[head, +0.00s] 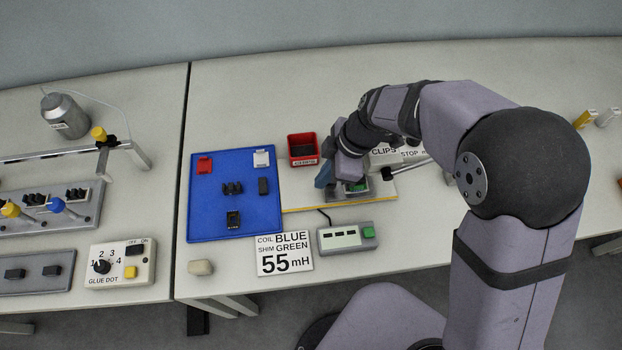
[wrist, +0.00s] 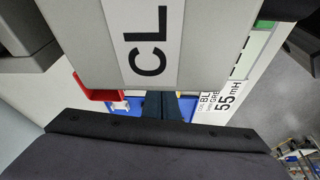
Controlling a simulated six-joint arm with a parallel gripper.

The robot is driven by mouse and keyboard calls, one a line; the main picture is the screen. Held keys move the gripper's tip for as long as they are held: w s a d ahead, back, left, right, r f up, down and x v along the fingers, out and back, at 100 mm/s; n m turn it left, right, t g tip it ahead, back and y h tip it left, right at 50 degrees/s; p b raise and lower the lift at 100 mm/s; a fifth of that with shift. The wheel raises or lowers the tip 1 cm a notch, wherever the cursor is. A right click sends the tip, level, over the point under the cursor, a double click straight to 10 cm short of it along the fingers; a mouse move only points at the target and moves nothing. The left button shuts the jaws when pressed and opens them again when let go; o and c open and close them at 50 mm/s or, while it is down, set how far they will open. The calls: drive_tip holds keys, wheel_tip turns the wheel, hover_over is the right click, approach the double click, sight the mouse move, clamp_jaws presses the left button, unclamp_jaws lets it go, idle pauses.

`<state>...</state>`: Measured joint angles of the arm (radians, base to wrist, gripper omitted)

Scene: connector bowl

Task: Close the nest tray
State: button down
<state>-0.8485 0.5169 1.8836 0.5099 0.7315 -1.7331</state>
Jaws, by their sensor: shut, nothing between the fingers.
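My gripper (head: 325,178) is low over the work area in the head view, left of the clips station, with its fingers shut and empty. In the wrist view the fingertips (wrist: 162,105) show as two dark blue shapes side by side. The nest tray (head: 352,196) appears as a small grey holder with a green part in it, just right of and beneath my fingers. My wrist hides its back part, so I cannot tell how far it is open or whether my fingers touch it. The clips station (head: 384,152) stands behind it, and its "CL" lettering fills the upper wrist view (wrist: 150,45).
A red bin (head: 303,160) stands close left of my wrist. A blue mat (head: 208,215) with several small parts lies further left. A button box (head: 345,238) and a "55 mH" card (head: 284,262) lie in front. A lever with a black knob (head: 388,172) is right of the tray.

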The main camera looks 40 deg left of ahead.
drive_tip(key=shift+s+a, duration=0.1)
